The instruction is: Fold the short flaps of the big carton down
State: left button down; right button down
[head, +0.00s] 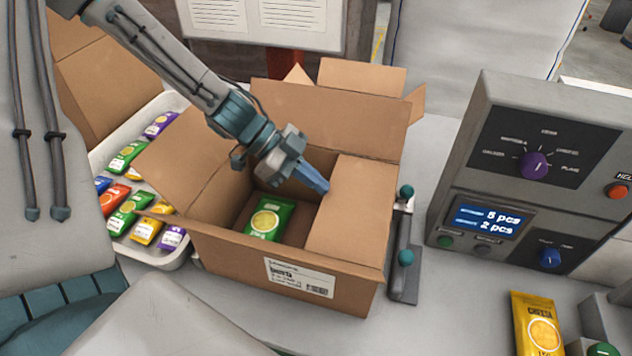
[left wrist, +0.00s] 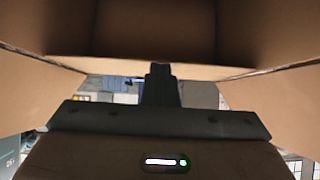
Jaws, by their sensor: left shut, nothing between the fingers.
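The big carton (head: 235,258) stands open on the bench, with a green packet (head: 265,222) inside on its floor. Its right short flap (head: 350,212) lies inward over the right part of the opening. Its left short flap (head: 187,165) slants up and outward. The long back flap (head: 325,112) stands up. My left gripper (head: 322,187) is shut and empty, with its tips at the inner edge of the right flap; I cannot tell if they touch it. The left wrist view shows the shut fingers (left wrist: 161,82) with brown carton board around them. My right gripper is not in view.
A white tray (head: 184,252) of several colored packets stands left of the carton. A grey control panel (head: 470,180) is at the right, with a yellow packet (head: 538,325) in front. A bracket with teal knobs (head: 405,258) stands close to the carton's right side. Another carton (head: 105,85) is behind left.

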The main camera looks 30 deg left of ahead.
pick_arm(q)
jog(key=shift+s+f, duration=0.25)
jog(key=shift+f, duration=0.2)
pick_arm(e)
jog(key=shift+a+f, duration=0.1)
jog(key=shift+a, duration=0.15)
